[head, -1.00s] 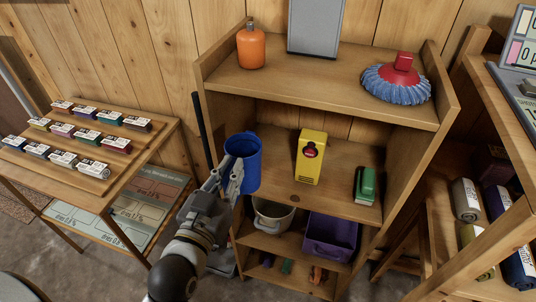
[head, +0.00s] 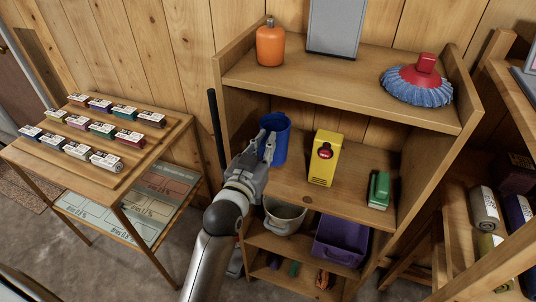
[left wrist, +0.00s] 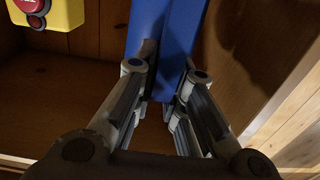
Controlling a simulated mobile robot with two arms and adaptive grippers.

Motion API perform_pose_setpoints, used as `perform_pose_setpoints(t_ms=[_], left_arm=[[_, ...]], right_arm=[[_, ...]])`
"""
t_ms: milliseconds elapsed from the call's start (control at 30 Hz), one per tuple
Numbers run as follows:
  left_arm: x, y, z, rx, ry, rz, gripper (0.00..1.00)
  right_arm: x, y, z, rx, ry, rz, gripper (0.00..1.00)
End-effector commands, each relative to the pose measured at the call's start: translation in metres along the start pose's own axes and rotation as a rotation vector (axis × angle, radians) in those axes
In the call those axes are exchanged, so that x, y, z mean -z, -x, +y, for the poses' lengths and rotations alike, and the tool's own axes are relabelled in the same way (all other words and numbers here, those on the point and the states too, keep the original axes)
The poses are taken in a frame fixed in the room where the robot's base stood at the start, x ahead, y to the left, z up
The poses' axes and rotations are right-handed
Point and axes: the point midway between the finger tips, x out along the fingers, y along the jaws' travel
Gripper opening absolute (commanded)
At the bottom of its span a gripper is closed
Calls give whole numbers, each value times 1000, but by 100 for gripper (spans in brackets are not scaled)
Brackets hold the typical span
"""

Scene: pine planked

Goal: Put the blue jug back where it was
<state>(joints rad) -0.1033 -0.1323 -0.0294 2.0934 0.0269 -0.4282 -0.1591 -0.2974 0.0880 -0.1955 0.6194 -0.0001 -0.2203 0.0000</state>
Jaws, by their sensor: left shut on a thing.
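The blue jug (head: 279,143) is upright at the left end of the middle shelf (head: 300,187) of the wooden shelf unit. My left gripper (head: 268,148) is shut on the blue jug from the front. In the left wrist view the fingers (left wrist: 165,85) close on a blue upright part of the jug (left wrist: 172,30), near the unit's side wall. I cannot tell whether the jug's base touches the shelf board. My right gripper is not in view.
A yellow box (head: 323,158) and a green object (head: 378,190) stand to the jug's right. Above are an orange bottle (head: 270,46) and a red-blue mop head (head: 417,84); below, a grey pot (head: 285,217) and purple crate (head: 339,243). Shelf between jug and yellow box is clear.

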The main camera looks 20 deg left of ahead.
Motion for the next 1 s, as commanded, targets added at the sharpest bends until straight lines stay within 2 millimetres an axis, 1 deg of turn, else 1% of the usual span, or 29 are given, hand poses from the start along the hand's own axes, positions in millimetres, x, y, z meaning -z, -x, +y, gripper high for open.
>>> perform_pose_setpoints(t_ms=[33, 100, 267, 333, 400, 500, 600, 800, 933, 967, 1000], left_arm=[[-6, -6, 0, 0, -1, 0, 0], [-12, -11, 0, 0, -1, 2, 0], [-20, -17, 0, 0, -1, 2, 0], [-26, -22, 0, 0, 0, 0, 0], [-38, -20, 0, 0, 0, -3, 0], [-50, -20, 0, 0, 0, -1, 0], [-54, -20, 0, 0, 0, 2, 0], [-54, -20, 0, 0, 0, 3, 0], [-58, -20, 0, 0, 0, 2, 0], [-58, -20, 0, 0, 0, 1, 13], [-58, -20, 0, 0, 0, 1, 18]], right_arm=[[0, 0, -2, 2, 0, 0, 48], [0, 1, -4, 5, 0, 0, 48], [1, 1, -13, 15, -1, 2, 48], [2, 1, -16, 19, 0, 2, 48], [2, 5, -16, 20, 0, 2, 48], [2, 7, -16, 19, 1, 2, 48], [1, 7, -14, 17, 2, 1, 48], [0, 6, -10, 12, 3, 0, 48], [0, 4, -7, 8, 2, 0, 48], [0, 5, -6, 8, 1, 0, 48], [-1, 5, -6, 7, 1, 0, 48]])
